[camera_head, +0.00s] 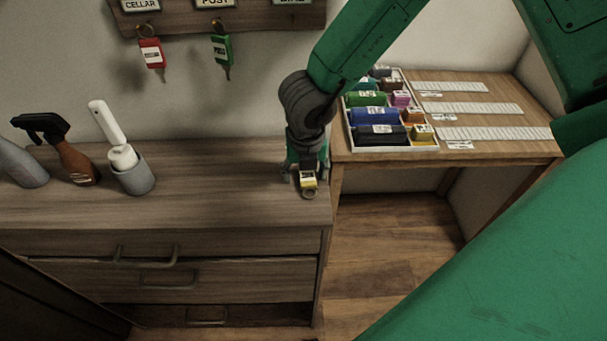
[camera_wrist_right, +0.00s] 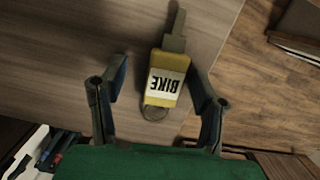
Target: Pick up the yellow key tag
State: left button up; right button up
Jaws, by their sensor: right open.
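The yellow key tag (camera_head: 308,181) lies on the wooden dresser top near its right edge. In the right wrist view the tag (camera_wrist_right: 166,84) shows a white label reading BIKE, with its key at the top and its metal ring at the bottom. My right gripper (camera_head: 305,168) is above the tag, pointing down. In the wrist view its two fingers stand apart, one on each side of the tag, with gaps between. The tag is not gripped. My left gripper is not in view.
A spray bottle (camera_head: 75,160) and a grey cup (camera_head: 136,179) holding a white-handled tool stand at the dresser's left. Red (camera_head: 152,54) and green (camera_head: 221,50) key tags hang from a wall rack (camera_head: 180,20). A lower wooden table (camera_head: 480,152) with a tray (camera_head: 348,135) stands to the right.

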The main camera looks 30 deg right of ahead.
aim_at(308, 174)
jog(key=shift+d, duration=0.15)
jog(key=shift+s+d, duration=0.1)
jog(key=shift+d, duration=0.05)
jog(key=c, duration=0.4)
jog(key=shift+d, duration=0.2)
jog(key=c, duration=0.8)
jog(key=shift+a, duration=0.15)
jog(key=shift+a+r, duration=0.1)
jog(key=shift+r, duration=0.05)
jog(key=shift+a+r, duration=0.1)
jog(key=shift+r, duration=0.25)
jog(key=r, duration=0.9)
jog(key=shift+d, duration=0.2)
